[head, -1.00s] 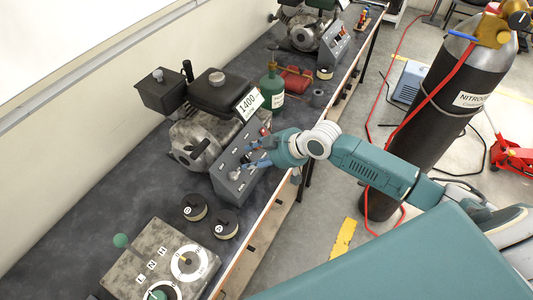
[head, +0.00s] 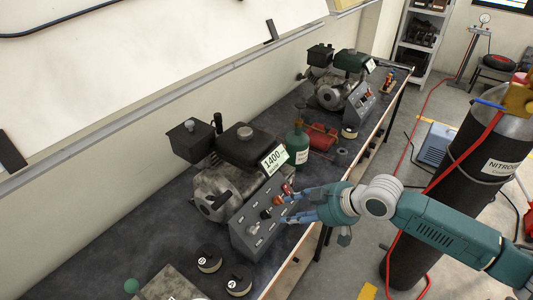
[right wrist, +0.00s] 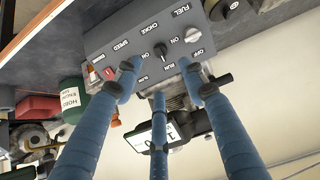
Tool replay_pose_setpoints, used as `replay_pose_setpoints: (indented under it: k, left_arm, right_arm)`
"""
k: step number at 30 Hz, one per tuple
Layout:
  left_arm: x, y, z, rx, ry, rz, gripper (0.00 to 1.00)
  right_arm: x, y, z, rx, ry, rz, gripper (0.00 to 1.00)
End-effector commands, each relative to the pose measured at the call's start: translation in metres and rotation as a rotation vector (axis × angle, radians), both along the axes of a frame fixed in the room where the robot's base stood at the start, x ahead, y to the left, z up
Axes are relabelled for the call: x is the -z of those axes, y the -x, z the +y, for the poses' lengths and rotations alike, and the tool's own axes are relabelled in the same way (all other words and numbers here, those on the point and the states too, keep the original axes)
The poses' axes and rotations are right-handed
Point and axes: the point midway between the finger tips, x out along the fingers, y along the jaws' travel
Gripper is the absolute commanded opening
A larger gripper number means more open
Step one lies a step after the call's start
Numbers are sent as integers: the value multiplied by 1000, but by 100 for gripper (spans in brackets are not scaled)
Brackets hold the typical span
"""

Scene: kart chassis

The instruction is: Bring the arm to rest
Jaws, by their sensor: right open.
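My right gripper (head: 293,207) is open and empty, its blue fingers in front of the grey control panel (head: 245,230) of the near engine (head: 222,185). In the right wrist view, the three fingers of the gripper (right wrist: 160,78) are spread and point at the panel (right wrist: 133,32). The panel has labels for fuel, choke, speed and run/off, a dark choke knob (right wrist: 161,51) and a light knob (right wrist: 192,35). I cannot tell whether a fingertip touches the panel. A display (head: 273,160) on the engine reads 1400. My left gripper is not in view.
A second engine (head: 333,90) is further back. A black nitrogen cylinder (head: 480,165) stands on the floor at right, near my arm. Two round weights (head: 208,260) lie on the near bench.

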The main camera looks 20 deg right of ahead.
Motion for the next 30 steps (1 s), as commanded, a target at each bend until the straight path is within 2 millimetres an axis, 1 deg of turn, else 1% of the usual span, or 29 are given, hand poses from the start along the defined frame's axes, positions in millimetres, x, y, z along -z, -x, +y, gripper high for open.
replay_pose_setpoints:
  k: [2,4,5,6,8,9,11,12,14,15,18,20,26,30]
  left_arm:
    - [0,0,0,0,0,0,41]
    - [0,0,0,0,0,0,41]
    - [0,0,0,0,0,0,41]
    - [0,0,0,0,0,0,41]
    - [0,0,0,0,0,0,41]
    - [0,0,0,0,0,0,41]
    - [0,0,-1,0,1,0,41]
    - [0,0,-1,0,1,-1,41]
    - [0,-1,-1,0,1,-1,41]
    - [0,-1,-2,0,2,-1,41]
    - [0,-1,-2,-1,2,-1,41]
    - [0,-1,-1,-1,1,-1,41]
    - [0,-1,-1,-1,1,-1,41]
    - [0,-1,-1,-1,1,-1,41]
  right_arm:
    - [0,0,0,-1,-1,0,41]
    - [4,4,5,-6,-1,6,41]
    - [8,8,9,-10,1,12,41]
    - [14,16,19,-18,0,21,41]
    - [27,33,36,-31,6,42,41]
    - [36,47,48,-35,12,58,41]
    - [49,70,66,-27,24,83,41]
    - [57,86,74,-7,34,104,41]
    - [65,106,78,35,54,132,41]
    - [69,117,78,66,67,150,41]
    - [77,143,73,149,97,198,41]
    - [80,156,67,199,112,227,41]
    - [87,201,44,361,163,327,41]
    - [91,236,26,477,198,408,41]
